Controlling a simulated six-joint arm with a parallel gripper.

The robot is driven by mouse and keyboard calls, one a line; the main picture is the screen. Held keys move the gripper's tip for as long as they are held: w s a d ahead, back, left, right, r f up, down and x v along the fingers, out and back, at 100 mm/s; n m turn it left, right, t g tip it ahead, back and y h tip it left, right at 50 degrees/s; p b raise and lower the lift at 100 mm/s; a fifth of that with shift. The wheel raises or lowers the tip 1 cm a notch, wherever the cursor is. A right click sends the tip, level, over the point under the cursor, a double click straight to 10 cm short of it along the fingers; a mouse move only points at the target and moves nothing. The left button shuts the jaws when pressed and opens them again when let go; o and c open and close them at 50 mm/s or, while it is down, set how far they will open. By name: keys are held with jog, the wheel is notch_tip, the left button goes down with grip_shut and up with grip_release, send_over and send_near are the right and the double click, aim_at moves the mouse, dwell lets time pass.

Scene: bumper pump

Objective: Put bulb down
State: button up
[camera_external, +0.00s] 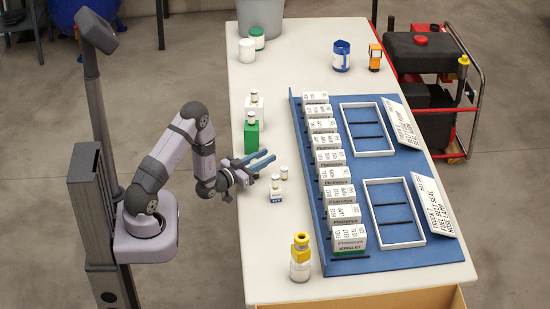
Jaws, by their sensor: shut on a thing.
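My gripper (266,160) reaches from the left over the near-left part of the table, with its two blue fingers pointing right. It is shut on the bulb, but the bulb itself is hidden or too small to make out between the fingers. Just below and right of the fingers, a small white box with a blue label (276,197) stands on the table, with a small pale-capped piece (275,180) at its top. Another small pale-capped piece (284,172) shows just behind it.
A blue board (400,262) holds a row of labelled boxes (332,172) and two white frames. A green box (251,138) and a white box (255,107) stand behind my gripper. A yellow-topped jar (300,265) is at the front. Bare table (285,75) lies farther back.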

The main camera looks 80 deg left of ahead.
aim_at(254, 163)
jog(key=shift+f, duration=0.15)
jog(key=o, duration=1.1)
jog(key=shift+c, duration=0.2)
jog(key=shift+r, duration=0.25)
jog(key=b+v, duration=0.1)
jog(key=v, duration=0.3)
jog(key=shift+s+f, duration=0.15)
jog(key=shift+f, duration=0.05)
jog(key=r, duration=0.5)
jog(key=shift+s+d+r+p, duration=0.2)
jog(key=shift+s+d+p, duration=0.1)
jog(key=shift+p, duration=0.1)
jog(key=shift+r, duration=0.95)
jog(key=shift+w, duration=0.1)
